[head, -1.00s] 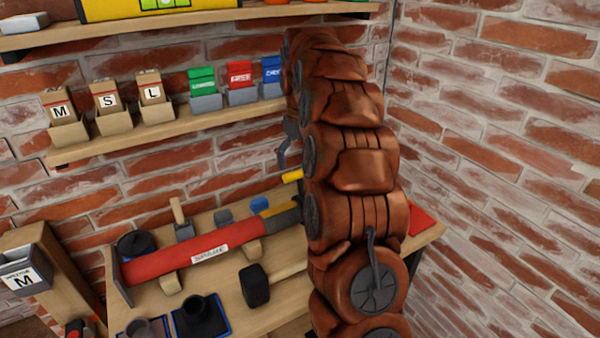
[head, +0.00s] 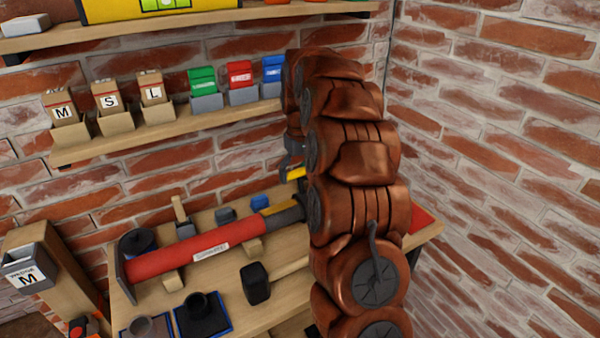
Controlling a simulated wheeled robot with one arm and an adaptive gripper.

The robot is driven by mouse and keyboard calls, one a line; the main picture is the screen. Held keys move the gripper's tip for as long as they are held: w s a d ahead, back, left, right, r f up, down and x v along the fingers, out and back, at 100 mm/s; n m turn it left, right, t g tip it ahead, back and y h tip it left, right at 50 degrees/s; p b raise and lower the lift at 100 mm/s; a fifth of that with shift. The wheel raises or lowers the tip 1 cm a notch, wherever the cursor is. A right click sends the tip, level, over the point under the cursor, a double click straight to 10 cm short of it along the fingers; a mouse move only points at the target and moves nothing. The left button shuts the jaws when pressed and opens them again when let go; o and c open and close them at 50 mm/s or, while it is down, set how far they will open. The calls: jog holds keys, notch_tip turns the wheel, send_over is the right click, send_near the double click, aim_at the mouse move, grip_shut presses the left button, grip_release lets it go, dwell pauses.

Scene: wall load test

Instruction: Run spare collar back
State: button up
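A red tube (head: 165,260) with a white label lies across wooden supports on the workbench. My gripper (head: 292,162) shows only in part past the left side of my arm, above the tube's right end. A yellow piece (head: 296,173) shows at its dark finger; I cannot tell whether it is held. A black ring-like part (head: 198,305) sits on a blue-edged mat, and a grey one (head: 142,327) sits to its left. I cannot tell which piece is the spare collar.
Above the bench, a shelf (head: 180,127) carries cardboard bins marked M, S and L and green, red and blue boxes. A black-headed mallet (head: 255,283) lies on the bench front. A grey bin (head: 25,275) marked M stands at left. Brick walls close the corner.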

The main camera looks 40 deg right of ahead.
jog(key=c, duration=1)
jog(key=shift+c, duration=0.2)
